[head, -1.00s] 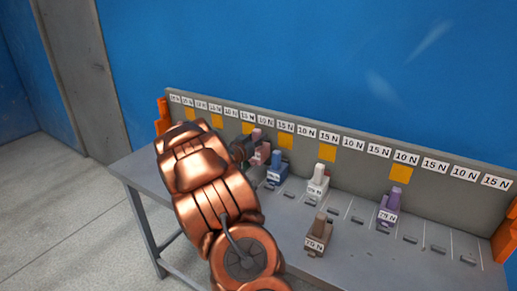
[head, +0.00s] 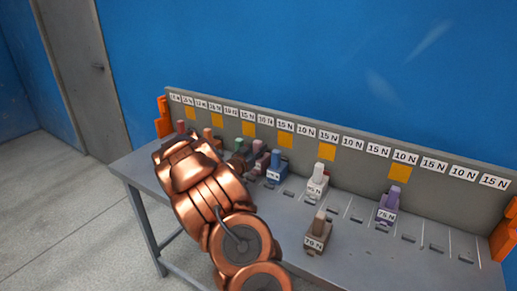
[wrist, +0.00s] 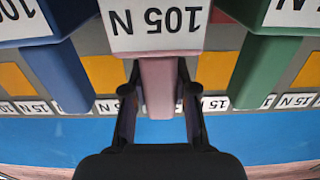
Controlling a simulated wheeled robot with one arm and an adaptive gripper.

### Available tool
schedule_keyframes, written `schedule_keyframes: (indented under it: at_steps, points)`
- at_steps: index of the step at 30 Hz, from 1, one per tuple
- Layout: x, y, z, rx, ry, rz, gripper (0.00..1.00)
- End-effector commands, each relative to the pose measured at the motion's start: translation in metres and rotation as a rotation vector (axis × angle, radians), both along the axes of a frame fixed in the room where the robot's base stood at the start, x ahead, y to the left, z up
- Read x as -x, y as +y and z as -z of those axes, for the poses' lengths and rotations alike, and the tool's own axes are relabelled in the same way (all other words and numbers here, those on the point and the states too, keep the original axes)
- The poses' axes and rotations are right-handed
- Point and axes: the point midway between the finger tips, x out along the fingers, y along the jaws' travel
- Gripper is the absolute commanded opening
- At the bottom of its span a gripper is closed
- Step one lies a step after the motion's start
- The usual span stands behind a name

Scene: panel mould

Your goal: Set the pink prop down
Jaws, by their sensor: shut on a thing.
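The pink prop (wrist: 160,85) has a block base with a 105 N label and a narrower pink post. My gripper (wrist: 160,96) is shut on the post, one finger on each side. In the head view the pink prop (head: 257,149) is low over the bench or on it, between the green prop (head: 240,146) and the blue prop (head: 275,167). Whether its base touches the bench is not clear. In the wrist view a blue prop (wrist: 58,75) is at left and a green prop (wrist: 257,70) at right. My arm hides part of the gripper in the head view.
The grey bench (head: 345,265) has a back panel with force labels and orange squares. A white prop (head: 318,180), a brown prop (head: 318,233) and a purple prop (head: 388,207) stand to the right. Red (head: 181,127) and orange (head: 208,134) props show at left. Bare slots lie at right.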

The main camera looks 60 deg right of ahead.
Motion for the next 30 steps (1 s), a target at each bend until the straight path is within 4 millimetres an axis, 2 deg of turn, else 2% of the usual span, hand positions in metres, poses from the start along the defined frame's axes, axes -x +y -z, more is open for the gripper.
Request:
schedule_keyframes:
  at_steps: [16, 17, 18, 23, 30]
  points:
    - [0.000, 0.000, 0.011, 0.001, 0.001, 0.000, 0.00]
    - [0.000, 0.000, 0.011, 0.000, 0.001, 0.000, 0.30]
    - [0.000, 0.000, 0.012, -0.001, 0.001, 0.000, 0.34]
    - [0.000, 0.000, 0.013, -0.003, 0.002, 0.000, 0.51]
    - [0.001, 0.001, 0.015, -0.007, 0.003, 0.000, 0.52]
